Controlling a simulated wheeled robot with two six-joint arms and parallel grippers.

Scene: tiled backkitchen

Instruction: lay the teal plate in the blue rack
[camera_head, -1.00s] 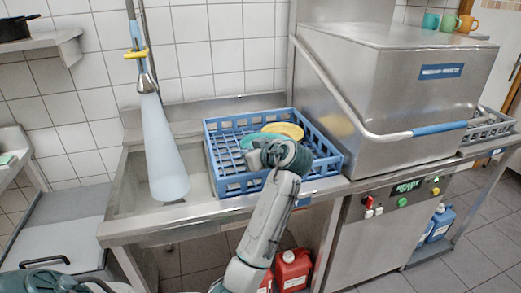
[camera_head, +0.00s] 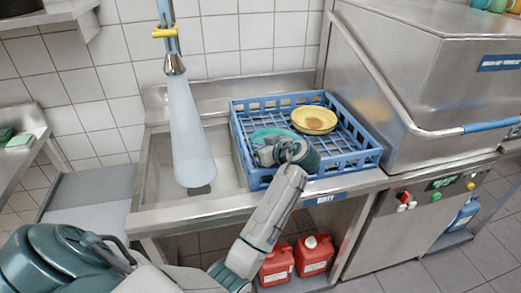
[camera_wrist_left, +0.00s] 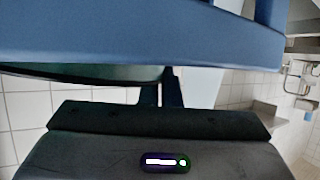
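The blue rack (camera_head: 348,162) stands on the steel counter. The teal plate (camera_head: 268,134) is at its left part, partly hidden by my gripper; I cannot tell whether it rests on the rack floor. My left gripper (camera_head: 264,153) reaches over the near wall to the plate's near side. In the left wrist view the fingers (camera_wrist_left: 161,90) are close together at the dark green plate edge (camera_wrist_left: 100,72) and look shut on it. The rack wall (camera_wrist_left: 140,38) fills the top of that view. My right gripper is not in view.
A yellow plate (camera_head: 314,119) with a brown stain lies in the rack, right of the teal one. A steel dishwasher (camera_head: 420,80) stands at the right. A hanging spray hose (camera_head: 187,125) is over the sink at the left. Red canisters (camera_head: 314,254) stand below.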

